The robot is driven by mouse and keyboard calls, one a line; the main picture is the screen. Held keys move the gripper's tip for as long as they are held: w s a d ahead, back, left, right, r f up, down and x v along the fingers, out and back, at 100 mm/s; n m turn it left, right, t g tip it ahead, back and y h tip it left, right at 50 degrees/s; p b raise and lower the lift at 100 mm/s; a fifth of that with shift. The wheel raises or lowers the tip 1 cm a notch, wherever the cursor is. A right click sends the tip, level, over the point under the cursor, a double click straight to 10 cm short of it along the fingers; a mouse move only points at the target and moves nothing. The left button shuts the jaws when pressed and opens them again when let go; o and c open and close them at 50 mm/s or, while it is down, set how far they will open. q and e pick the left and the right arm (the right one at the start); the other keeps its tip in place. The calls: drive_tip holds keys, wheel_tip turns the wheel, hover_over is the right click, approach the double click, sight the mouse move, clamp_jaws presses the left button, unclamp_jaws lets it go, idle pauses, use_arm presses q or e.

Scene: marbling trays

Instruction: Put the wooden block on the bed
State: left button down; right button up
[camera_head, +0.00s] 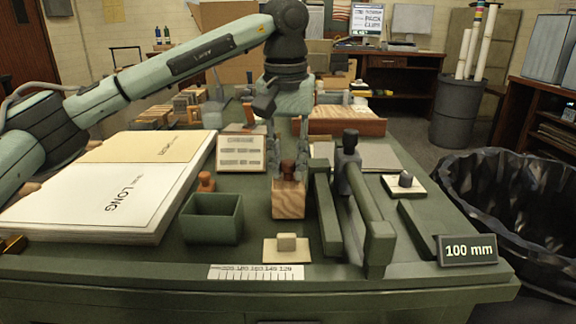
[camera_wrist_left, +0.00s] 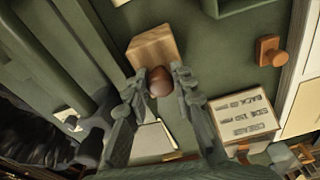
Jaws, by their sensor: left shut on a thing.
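The wooden block (camera_head: 288,203) is light, grained wood with a round brown knob on top. My left gripper (camera_head: 287,168) comes down from above and is shut on the knob. In the left wrist view the block (camera_wrist_left: 154,46) shows beyond the fingertips (camera_wrist_left: 160,84), with the knob between them. I cannot tell whether the block touches the table. To its right stands a dark green device with long bars (camera_head: 328,215) and an upright handle; a flat green strip (camera_head: 418,224) lies further right by a "100 mm" sign. Which part is the bed is not clear. My right gripper is not in view.
A green open box (camera_head: 213,222) stands close left of the block, with a brown-knobbed piece (camera_head: 206,182) behind it. A pale pad (camera_head: 287,250) and a ruler strip (camera_head: 256,272) lie in front. A large paper stack (camera_head: 100,215) fills the left; a label card (camera_head: 241,153) stands behind.

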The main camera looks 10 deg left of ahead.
use_arm(q)
drive_tip(key=shift+f, duration=0.25)
drive_tip(key=shift+f, duration=0.1)
drive_tip(key=shift+f, duration=0.15)
drive_tip(key=c, duration=1.3)
unclamp_jaws()
